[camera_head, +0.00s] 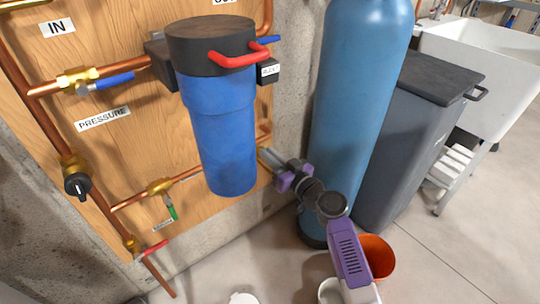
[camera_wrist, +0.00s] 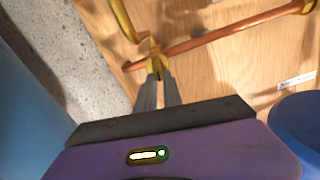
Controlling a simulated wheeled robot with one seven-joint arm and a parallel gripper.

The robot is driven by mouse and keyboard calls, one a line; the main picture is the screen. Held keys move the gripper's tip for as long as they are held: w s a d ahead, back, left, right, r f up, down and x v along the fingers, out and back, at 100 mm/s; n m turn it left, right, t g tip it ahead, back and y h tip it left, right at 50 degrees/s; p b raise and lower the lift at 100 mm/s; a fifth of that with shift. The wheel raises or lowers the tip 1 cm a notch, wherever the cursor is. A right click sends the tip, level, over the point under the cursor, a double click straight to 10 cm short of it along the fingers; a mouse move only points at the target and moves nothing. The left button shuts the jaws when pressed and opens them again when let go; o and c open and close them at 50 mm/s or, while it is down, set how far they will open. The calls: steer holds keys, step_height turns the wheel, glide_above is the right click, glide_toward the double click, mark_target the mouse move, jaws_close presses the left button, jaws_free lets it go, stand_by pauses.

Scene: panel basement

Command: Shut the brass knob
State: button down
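A brass fitting with a small knob-like part (camera_wrist: 155,60) sits on a copper pipe in the upper middle of the wrist view. A bent brass tube rises from it. My gripper (camera_wrist: 158,82) reaches up to it, with its two grey fingers a narrow gap apart and their tips at the brass. I cannot tell whether they press on it. In the head view my gripper (camera_head: 265,155) points left at the board's lower right edge, just right of the blue filter housing (camera_head: 222,130). The fitting is mostly hidden there.
Copper pipes on the wooden board (camera_head: 120,45) carry a blue-handled valve (camera_head: 105,81), a black knob (camera_head: 77,184), a green handle (camera_head: 171,211) and a red handle (camera_head: 154,246). A tall blue tank (camera_head: 355,100) stands close right of my gripper. An orange bucket (camera_head: 378,255) is on the floor.

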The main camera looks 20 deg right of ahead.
steer(key=shift+m, duration=0.4)
steer(key=shift+w+d+f+m+b, duration=0.1)
steer(key=shift+d+f+m+b, duration=0.2)
steer(key=shift+m, duration=2.3)
steer(key=shift+w+d+f+m+b, duration=0.1)
steer(key=shift+d+f+m+b, duration=0.2)
steer(key=shift+m, duration=2.3)
steer(key=shift+d+f+m+b, duration=0.15)
steer(key=shift+f+m+b, duration=0.2)
steer(key=shift+m, duration=2.25)
steer(key=c, duration=1.5)
jaws_free()
